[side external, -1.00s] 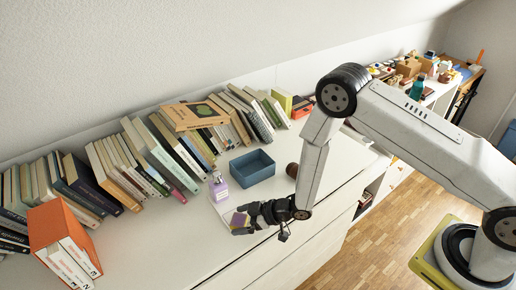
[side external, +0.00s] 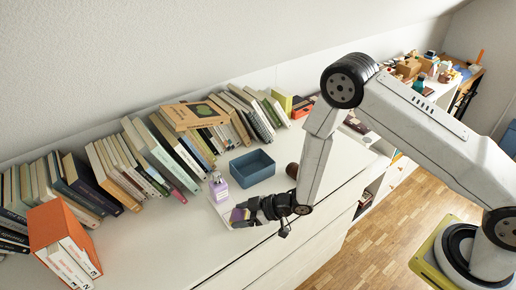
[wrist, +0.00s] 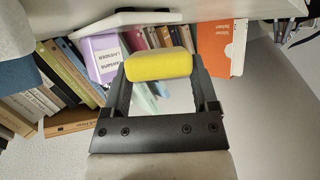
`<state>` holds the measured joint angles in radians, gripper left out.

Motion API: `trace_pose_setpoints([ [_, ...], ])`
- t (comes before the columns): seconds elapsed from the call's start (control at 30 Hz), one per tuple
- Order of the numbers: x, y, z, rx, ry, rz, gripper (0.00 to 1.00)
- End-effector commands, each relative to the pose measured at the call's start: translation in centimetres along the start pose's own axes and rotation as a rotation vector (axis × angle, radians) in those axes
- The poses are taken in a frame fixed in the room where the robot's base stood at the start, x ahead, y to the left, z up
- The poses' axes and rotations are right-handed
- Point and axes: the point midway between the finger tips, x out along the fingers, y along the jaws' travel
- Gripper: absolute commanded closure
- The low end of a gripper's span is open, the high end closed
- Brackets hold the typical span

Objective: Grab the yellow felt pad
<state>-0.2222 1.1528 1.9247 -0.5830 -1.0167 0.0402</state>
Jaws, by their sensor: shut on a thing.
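The yellow felt pad (wrist: 158,66) is a thick, rounded block held crosswise between the two fingers of my gripper (wrist: 160,82) in the wrist view. My gripper is shut on it, one finger at each end. In the side external view the pad (side external: 238,215) is small and partly hidden at the tip of my dark gripper (side external: 247,211).
A blue open box (side external: 252,168) and a brown round object (side external: 292,170) are behind my gripper. Rows of books line the wall, with an orange binder box (side external: 62,240) at left.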

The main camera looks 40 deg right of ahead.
Motion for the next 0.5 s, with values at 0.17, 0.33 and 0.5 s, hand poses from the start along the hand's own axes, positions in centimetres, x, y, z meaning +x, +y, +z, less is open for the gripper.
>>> trace_pose_setpoints([
  [0.17, -1.7, -0.4, -1.5, 0.0, 0.001, 0.0, 0.87],
  [0.33, -4.2, -1.2, -2.7, -0.001, 0.002, 0.001, 0.87],
  [0.5, -6.9, -2.1, -3.9, -0.001, 0.001, 0.001, 0.87],
])
